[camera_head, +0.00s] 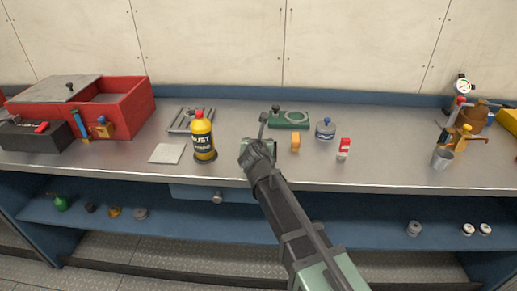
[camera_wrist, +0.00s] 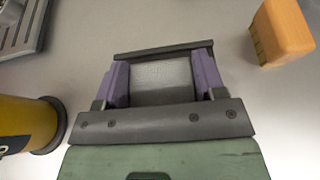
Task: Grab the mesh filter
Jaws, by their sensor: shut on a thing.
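My gripper (camera_wrist: 163,82) has its two purple fingers closed against the sides of a grey, finely textured rectangular piece, which looks like the mesh filter (camera_wrist: 162,74). A dark bar runs along its far edge in the wrist view. In the head view my gripper (camera_head: 250,150) is low over the middle of the steel bench, right of the yellow bottle. There my arm mostly hides the held piece. I cannot tell whether it touches the bench top.
The yellow bottle (camera_head: 203,138) stands close to the left, and an orange block (camera_head: 295,142) close to the right. A green-based tool (camera_head: 290,118), a blue-capped jar (camera_head: 325,130) and a red-and-white bottle (camera_head: 344,149) are farther right. A pale flat square (camera_head: 167,153) lies left.

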